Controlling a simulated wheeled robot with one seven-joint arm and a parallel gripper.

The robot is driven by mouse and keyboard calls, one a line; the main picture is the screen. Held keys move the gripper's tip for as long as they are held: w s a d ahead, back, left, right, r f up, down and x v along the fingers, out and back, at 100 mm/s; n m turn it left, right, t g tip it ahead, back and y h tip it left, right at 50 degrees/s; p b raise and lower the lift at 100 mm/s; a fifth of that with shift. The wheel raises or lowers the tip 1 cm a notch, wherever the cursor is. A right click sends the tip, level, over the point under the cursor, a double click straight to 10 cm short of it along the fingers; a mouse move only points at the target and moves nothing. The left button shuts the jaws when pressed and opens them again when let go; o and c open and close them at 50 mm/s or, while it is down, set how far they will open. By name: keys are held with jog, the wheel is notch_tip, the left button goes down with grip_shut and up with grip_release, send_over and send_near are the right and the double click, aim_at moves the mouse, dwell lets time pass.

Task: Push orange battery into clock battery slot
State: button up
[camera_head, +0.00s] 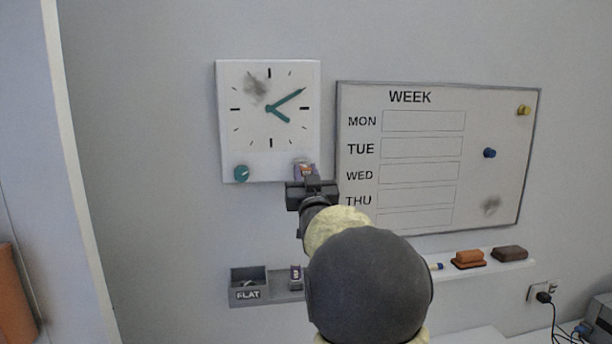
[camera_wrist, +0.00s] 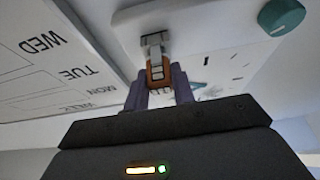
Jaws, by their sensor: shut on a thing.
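The white square clock (camera_head: 243,130) hangs on the wall, with green hands and a green knob (camera_head: 241,173) at its lower left. Its battery slot (camera_head: 298,161) is at the lower right corner. My gripper (camera_head: 306,176) is at that corner, reaching up from below. In the wrist view my gripper (camera_wrist: 160,78) is shut on the orange battery (camera_wrist: 156,76), one dark finger on each side. How deep the battery sits in the slot cannot be told.
A whiteboard (camera_head: 420,217) marked WEEK hangs just right of the clock. A socket with cables is at lower right.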

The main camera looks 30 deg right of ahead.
jog(key=shift+w+d, duration=0.1)
jog(key=shift+w, duration=0.2)
jog(key=o, duration=1)
jog(key=shift+o, duration=0.2)
jog(key=b+v, duration=0.7)
jog(key=v, duration=1)
jog(key=shift+s, duration=0.15)
